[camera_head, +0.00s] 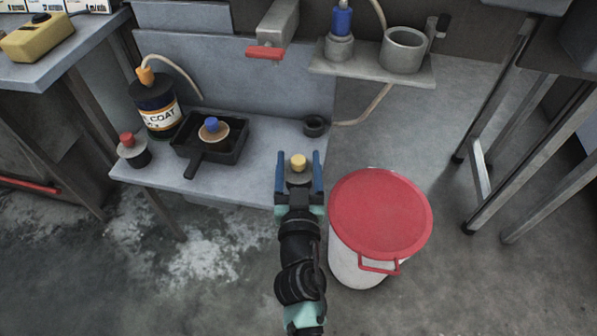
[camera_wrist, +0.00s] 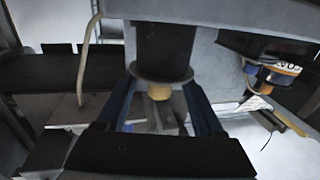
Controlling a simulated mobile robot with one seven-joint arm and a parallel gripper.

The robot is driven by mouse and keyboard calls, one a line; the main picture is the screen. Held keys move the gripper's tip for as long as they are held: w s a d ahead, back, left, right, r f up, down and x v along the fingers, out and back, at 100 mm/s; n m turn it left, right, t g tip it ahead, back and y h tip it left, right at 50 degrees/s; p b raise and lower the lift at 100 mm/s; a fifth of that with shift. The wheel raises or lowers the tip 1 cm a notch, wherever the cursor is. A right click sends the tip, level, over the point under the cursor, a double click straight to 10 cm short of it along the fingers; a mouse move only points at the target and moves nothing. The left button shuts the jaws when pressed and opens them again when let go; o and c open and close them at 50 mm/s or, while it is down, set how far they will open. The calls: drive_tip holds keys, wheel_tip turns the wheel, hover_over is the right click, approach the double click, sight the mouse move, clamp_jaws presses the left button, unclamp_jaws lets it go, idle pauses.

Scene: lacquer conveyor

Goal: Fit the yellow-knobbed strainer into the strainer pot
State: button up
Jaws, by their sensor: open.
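The yellow-knobbed strainer (camera_head: 299,162) is at the right front of the low bench, with a grey disc under its knob. In the wrist view it shows as a yellow knob, a grey flange and a dark cylindrical body (camera_wrist: 165,48). My gripper (camera_head: 299,170) is open, its blue fingers on either side of the knob with gaps visible. I cannot tell whether the strainer rests on the bench. A grey open pot (camera_head: 403,52) stands on the upper shelf and may be the strainer pot; its inside is only partly seen.
The bench (camera_head: 255,165) holds a black pan (camera_head: 190,153) with a blue-knobbed disc (camera_head: 212,130), a red-knobbed piece (camera_head: 132,150), a coat can (camera_head: 157,105) and a small dark ring (camera_head: 315,126). A red-lidded bucket (camera_head: 380,215) stands close right of my arm. The shelf (camera_head: 370,70) also holds a blue-topped bottle (camera_head: 341,30).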

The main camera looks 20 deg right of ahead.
clamp_jaws()
idle(0.3)
